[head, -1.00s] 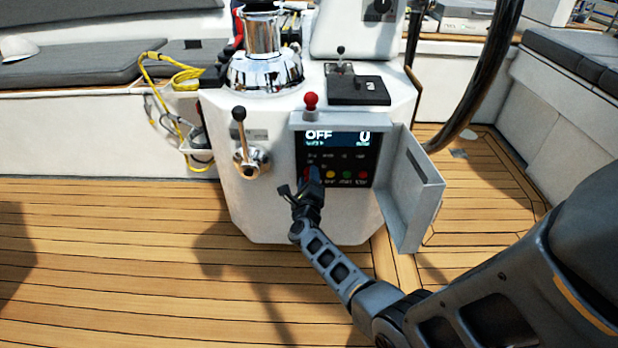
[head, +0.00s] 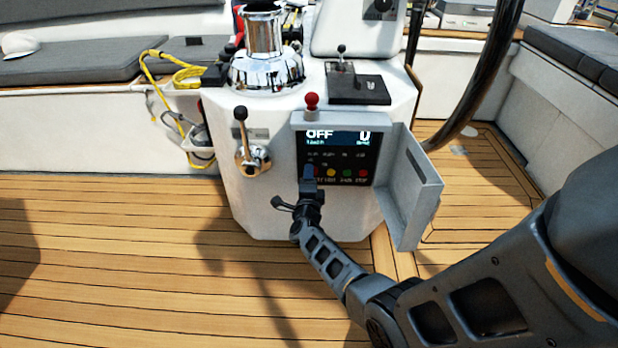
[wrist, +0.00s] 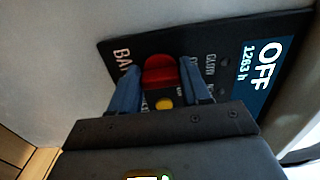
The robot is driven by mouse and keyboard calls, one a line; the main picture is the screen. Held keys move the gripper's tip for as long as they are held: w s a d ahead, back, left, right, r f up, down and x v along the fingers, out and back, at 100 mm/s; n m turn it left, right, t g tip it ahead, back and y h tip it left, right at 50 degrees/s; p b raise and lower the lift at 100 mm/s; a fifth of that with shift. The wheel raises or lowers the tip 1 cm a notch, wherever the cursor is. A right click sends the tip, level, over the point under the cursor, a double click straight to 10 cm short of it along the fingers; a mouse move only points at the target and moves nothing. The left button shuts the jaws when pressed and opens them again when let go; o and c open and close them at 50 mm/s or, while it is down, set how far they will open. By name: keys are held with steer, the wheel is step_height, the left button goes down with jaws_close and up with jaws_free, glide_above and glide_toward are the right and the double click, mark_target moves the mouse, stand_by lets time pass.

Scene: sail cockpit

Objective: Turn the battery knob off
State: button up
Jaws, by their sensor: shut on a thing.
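The battery knob (wrist: 160,72) is a red knob beside lettering that starts "BA" on a black panel (wrist: 215,32). In the wrist view my gripper (wrist: 161,82) has its blue fingers on either side of the knob and is shut on it. In the head view the panel (head: 342,160) is set in the front of the white console, and my gripper (head: 309,175) reaches its lower left. There the fingers largely hide the knob. The panel's display (head: 340,138) reads OFF. The knob's exact angle is hard to tell.
A grey panel door (head: 412,190) stands open to the right of the panel, close to my arm. The teak deck (head: 120,260) at left is clear.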

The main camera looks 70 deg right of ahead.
stand_by(0.4)
steer(key=o, duration=1.1)
steer(key=shift+c, duration=0.2)
steer(key=p+v, duration=0.2)
steer(key=v, duration=0.6)
steer(key=shift+p, duration=0.3)
